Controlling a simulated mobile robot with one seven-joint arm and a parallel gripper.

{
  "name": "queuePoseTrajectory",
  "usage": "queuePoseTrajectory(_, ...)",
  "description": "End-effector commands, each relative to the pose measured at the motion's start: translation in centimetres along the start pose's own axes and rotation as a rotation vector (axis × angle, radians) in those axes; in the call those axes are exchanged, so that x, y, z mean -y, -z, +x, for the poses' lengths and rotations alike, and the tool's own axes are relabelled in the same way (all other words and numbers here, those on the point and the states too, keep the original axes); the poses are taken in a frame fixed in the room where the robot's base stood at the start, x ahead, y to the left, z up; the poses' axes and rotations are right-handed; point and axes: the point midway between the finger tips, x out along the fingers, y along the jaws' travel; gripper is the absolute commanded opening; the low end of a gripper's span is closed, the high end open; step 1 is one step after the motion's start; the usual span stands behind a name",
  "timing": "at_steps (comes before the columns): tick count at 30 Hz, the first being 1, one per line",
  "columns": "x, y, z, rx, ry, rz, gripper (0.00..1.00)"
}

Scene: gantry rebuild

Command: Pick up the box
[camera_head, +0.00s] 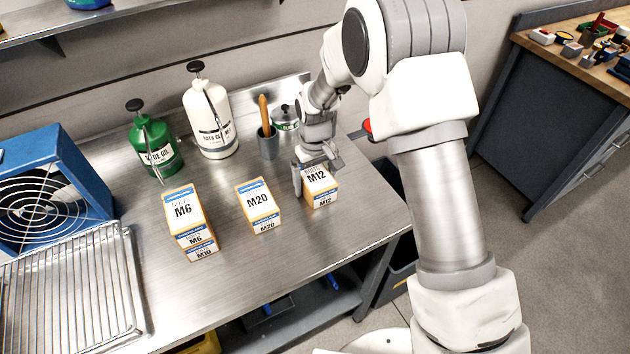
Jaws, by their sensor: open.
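Several small white, blue and orange boxes stand on a steel bench. The M12 box (320,190) stands at the right of the row. The M20 box (259,207) is in the middle. The M6 box (184,212) is at the left, on top of an M10 box (203,252) whose lower part shows. My gripper (315,176) is at the M12 box, with one finger along its left side and the other near its far right top edge. The jaws are open. I cannot tell whether the fingers touch the box.
A blue fan unit (50,190) and wire rack (72,295) fill the left. The bench front (290,255) is clear.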

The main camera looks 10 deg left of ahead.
Motion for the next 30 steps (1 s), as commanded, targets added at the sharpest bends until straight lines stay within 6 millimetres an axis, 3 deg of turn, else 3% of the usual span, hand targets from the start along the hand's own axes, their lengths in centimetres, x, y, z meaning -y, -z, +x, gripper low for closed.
queuePoseTrajectory(4,0.01,0.01,-0.03,0.0,0.0,0.0,1.0)
queuePoseTrajectory(21,0.0,0.04,-0.09,-0.001,0.0,0.0,0.0)
queuePoseTrajectory(30,-0.01,0.11,-0.35,-0.003,0.0,0.0,0.0)
